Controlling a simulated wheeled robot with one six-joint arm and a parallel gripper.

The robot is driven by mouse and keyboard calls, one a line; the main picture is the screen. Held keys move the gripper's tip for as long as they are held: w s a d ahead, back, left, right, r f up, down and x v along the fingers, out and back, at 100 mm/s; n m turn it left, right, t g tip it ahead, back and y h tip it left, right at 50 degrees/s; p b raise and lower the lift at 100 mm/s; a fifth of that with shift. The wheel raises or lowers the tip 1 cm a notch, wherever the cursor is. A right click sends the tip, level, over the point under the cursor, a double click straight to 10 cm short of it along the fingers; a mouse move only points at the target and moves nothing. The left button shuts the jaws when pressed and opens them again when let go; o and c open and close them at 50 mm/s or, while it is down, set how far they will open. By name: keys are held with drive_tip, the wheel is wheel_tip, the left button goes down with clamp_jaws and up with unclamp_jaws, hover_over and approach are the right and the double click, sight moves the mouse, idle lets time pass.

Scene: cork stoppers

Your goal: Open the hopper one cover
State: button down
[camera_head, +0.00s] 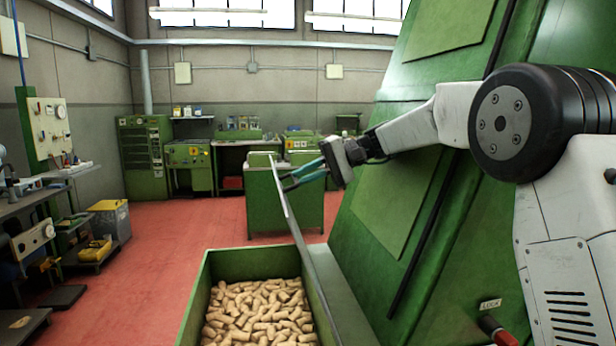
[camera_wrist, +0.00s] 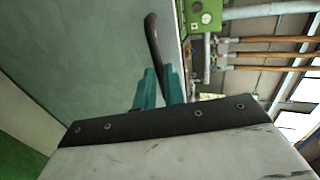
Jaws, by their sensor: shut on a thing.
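The hopper (camera_head: 205,283) is a green open-topped bin at the bottom centre of the head view, filled with cork stoppers (camera_head: 262,316). Its cover (camera_head: 304,245) stands raised along the bin's right side, seen nearly edge-on, so the hopper's mouth is uncovered. My gripper (camera_head: 292,179), with teal fingers, is at the cover's upper end. In the wrist view the cover is a grey-green panel (camera_wrist: 85,45) with a dark curved handle (camera_wrist: 155,42). The teal fingers (camera_wrist: 160,90) are shut on this handle. The exact contact is partly hidden by the fingers.
A large green machine (camera_head: 385,200) rises close on the right. Another green bin (camera_head: 262,205) stands behind my gripper. Workbenches and a yellow case (camera_head: 95,250) line the left. The red floor (camera_head: 160,270) left of the hopper is clear.

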drive_tip(key=shift+d+f, duration=0.15)
drive_tip(key=shift+f, duration=0.55)
drive_tip(key=c, duration=1.5)
unclamp_jaws()
drive_tip(key=shift+r, duration=0.1)
drive_tip(key=shift+r, duration=0.15)
drive_tip(key=s+d+r, duration=0.1)
drive_tip(key=s, duration=0.4)
drive_tip(key=s+d+r, duration=0.1)
drive_tip(key=s+r, duration=0.1)
drive_tip(key=s, duration=0.3)
drive_tip(key=s+d+r, duration=0.1)
drive_tip(key=s+r, duration=0.1)
drive_tip(key=s, duration=0.3)
drive_tip(key=shift+s, duration=0.35)
